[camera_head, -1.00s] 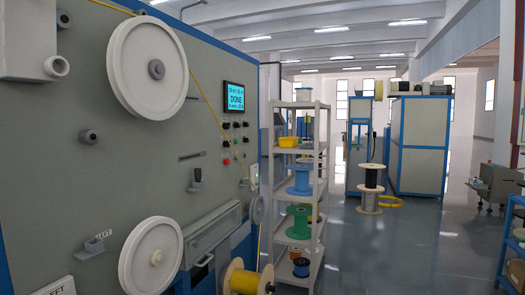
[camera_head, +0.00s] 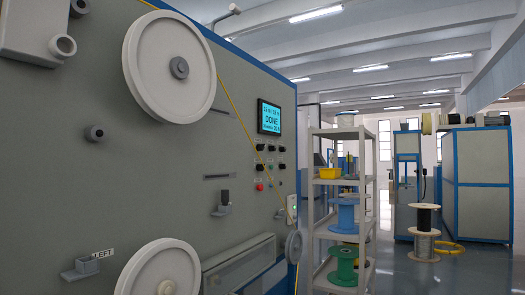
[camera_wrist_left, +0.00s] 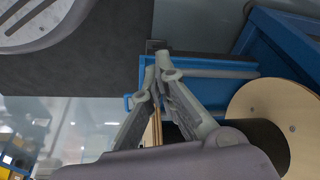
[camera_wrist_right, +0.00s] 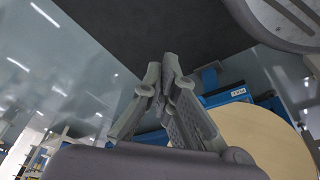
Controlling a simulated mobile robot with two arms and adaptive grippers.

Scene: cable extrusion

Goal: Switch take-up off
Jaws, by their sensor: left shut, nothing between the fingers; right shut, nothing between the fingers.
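The machine's grey front panel (camera_head: 130,190) fills the left of the head view. Its blue screen (camera_head: 269,117) reads DONE. Below the screen are several small black knobs (camera_head: 270,148) and a red button (camera_head: 260,187); which one is the take-up switch I cannot tell. A yellow cable (camera_head: 236,108) runs down past them from the upper white wheel (camera_head: 170,65). My left gripper (camera_wrist_left: 162,65) is shut and empty in the left wrist view. My right gripper (camera_wrist_right: 162,70) is shut and empty in the right wrist view. Neither gripper shows in the head view.
A lower white wheel (camera_head: 160,270) and a small holder labelled LEFT (camera_head: 82,268) stick out from the panel. A shelf rack (camera_head: 331,182) with spools stands right of the machine. Large spool flanges lie close to my left gripper (camera_wrist_left: 270,110) and right gripper (camera_wrist_right: 255,130).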

